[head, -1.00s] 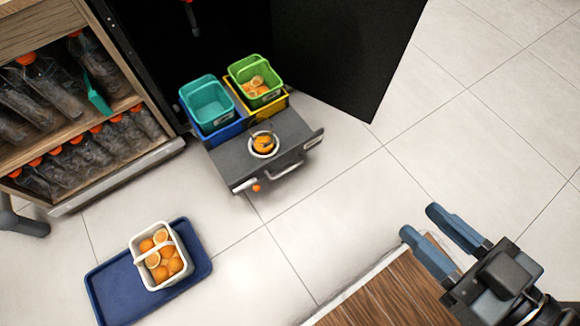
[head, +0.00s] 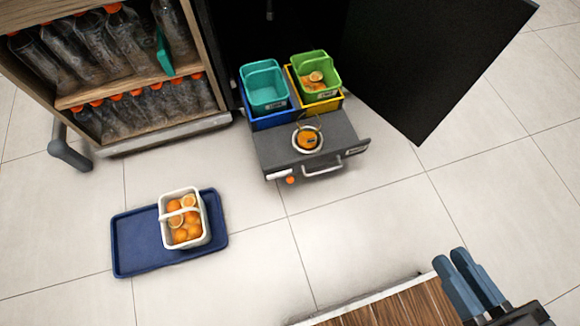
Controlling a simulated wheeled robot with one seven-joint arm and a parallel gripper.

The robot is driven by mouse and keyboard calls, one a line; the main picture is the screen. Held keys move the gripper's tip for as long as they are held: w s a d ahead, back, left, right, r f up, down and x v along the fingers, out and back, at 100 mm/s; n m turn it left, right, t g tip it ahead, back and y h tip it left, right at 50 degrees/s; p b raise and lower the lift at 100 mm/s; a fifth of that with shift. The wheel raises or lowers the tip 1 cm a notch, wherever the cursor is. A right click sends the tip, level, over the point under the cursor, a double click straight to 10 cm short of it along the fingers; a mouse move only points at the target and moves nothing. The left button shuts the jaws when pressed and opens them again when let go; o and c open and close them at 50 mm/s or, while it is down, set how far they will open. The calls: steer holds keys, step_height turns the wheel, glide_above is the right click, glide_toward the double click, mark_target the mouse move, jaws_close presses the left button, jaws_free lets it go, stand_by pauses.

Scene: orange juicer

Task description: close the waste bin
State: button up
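The waste bin is a dark grey drawer unit (head: 278,151) pulled out of the black cabinet, with a light handle (head: 322,166) on its front. A teal bucket (head: 266,88) in a blue holder (head: 272,120) and a green bucket (head: 315,80) in a yellow holder (head: 320,106) ride on it behind the front section. The green bucket holds orange pieces. A round opening (head: 307,139) with orange inside sits in the drawer top. My gripper (head: 459,264) is at the lower right, well away from the handle, its two blue fingers slightly apart and nothing seen between them.
The black cabinet door (head: 435,65) stands open to the right of the drawer. A bottle shelf (head: 115,75) is at the left. A blue tray (head: 135,245) with a white basket (head: 206,228) of oranges lies on the floor. A wooden surface (head: 395,308) is near my gripper.

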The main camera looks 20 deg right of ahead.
steer(key=w+a+f+n+g+p, duration=0.1)
steer(key=a+f+n, duration=0.1)
steer(key=f, duration=0.3)
steer(key=w+a+f+n+y, duration=0.1)
steer(key=w+a+f+n, duration=0.1)
steer(key=f+n, duration=0.3)
steer(key=w+a+f+n+g+p, duration=0.1)
steer(key=a+f+n, duration=0.2)
steer(key=f, duration=0.2)
steer(key=shift+w+f+n+g+y+p, duration=0.2)
steer(key=shift+f+n+g+y+p, duration=0.1)
steer(key=shift+n+y+p, duration=0.1)
jaws_close()
steer(key=n+g+h+b, duration=0.1)
steer(key=n+g+h, duration=0.15)
steer(key=n, duration=2.25)
glide_toward(268, 172)
step_height(268, 172, down, 4)
steer(key=w, duration=0.1)
steer(key=w+b, duration=0.1)
steer(key=w, duration=0.1)
steer(key=shift+w+d+f+y, duration=0.1)
steer(key=shift+d+y, duration=0.25)
steer(key=shift+w, duration=0.65)
